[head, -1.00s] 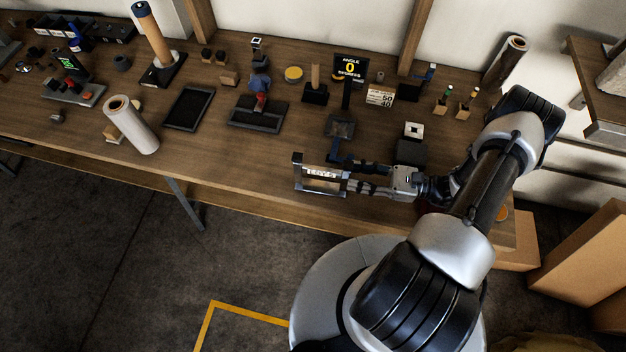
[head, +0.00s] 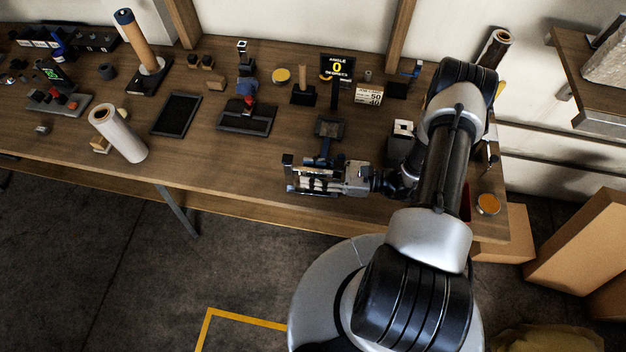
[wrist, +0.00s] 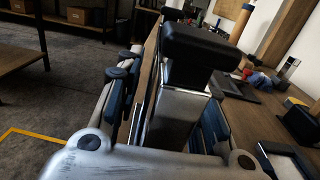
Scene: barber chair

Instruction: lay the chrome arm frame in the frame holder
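The chrome arm frame (head: 304,186) is held by my gripper (head: 322,180) over the bench's front edge in the head view. In the wrist view, its shiny metal side (wrist: 176,112), with a black pad (wrist: 203,46) on top, stands between my fingers (wrist: 165,118). My gripper is closed on it, and the fingers hide part of the frame. I cannot tell for certain which fixture is the frame holder. A flat black rimmed tray (head: 177,114) lies left of my gripper, empty.
A black stand with an angle display (head: 338,68) reading 0 is just behind my gripper. A black base with a blue and red fixture (head: 247,118) and a white roll (head: 118,133) are to the left. Bare bench (head: 215,165) lies between roll and gripper.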

